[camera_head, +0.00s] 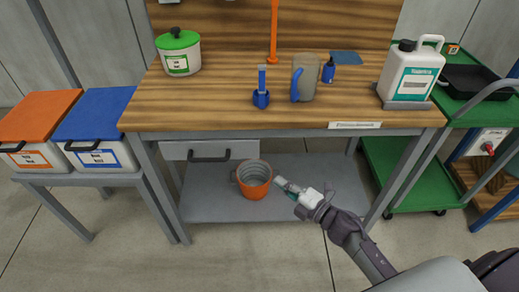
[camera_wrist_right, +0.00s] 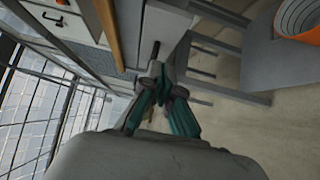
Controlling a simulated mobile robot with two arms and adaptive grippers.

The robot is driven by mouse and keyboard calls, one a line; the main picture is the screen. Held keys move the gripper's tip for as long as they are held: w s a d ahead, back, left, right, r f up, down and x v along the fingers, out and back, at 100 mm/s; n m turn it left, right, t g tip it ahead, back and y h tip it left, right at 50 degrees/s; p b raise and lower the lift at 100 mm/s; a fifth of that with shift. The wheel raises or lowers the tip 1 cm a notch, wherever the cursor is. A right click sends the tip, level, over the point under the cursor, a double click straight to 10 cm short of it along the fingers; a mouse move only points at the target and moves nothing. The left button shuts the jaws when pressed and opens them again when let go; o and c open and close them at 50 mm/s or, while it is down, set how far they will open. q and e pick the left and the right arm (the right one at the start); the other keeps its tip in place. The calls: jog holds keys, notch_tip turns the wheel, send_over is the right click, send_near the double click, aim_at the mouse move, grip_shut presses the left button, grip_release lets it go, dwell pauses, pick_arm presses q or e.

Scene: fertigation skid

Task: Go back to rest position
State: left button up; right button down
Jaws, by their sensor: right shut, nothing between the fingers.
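My right gripper (camera_head: 284,186) is in front of the workbench, below the level of its top, just right of the orange bucket (camera_head: 254,190) in the head view. It is shut and empty. In the right wrist view its teal fingers (camera_wrist_right: 158,78) come together at the tips with nothing between them. The bucket shows there at the upper right edge (camera_wrist_right: 299,20). I cannot tell from the head view whether the gripper touches the bucket. My left gripper is in neither view.
The wooden workbench (camera_head: 225,104) holds a green-lidded tub (camera_head: 179,55), a grey pitcher (camera_head: 303,80), a blue tool (camera_head: 261,95), a small blue bottle (camera_head: 328,70) and a white canister (camera_head: 411,72). Bins (camera_head: 98,115) stand left, a green cart (camera_head: 400,165) right. Open floor lies in front.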

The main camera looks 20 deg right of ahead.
jog(key=s+d+f+m+g+h+p, duration=0.15)
jog(key=s+f+m, duration=0.3)
jog(key=f, duration=0.45)
jog(key=s+d+f+m+g+h+p, duration=0.1)
jog(key=s+f+m+g+h, duration=0.15)
jog(key=s+f+m, duration=0.4)
jog(key=s+d+f+m+g+h+p, duration=0.2)
jog(key=s+f+h, duration=0.1)
jog(key=f, duration=0.7)
pick_arm(q)
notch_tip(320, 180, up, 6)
jog(key=p, duration=0.2)
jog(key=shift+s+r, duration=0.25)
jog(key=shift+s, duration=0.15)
pick_arm(e)
jog(key=s+a+f+m+g, duration=0.1)
jog(key=s+f+m+g, duration=0.1)
jog(key=s, duration=0.7)
jog(key=s+a+f+m+g, duration=0.1)
jog(key=s+f+m+g, duration=0.2)
jog(key=s+f, duration=0.3)
jog(key=s+a+f+m+g+h, duration=0.1)
jog(key=s+a+f+m+g, duration=0.1)
jog(key=s, duration=1.2)
notch_tip(320, 180, down, 3)
jog(key=shift+r+m+g, duration=0.2)
jog(key=shift+m+g, duration=0.3)
jog(key=shift+g, duration=0.5)
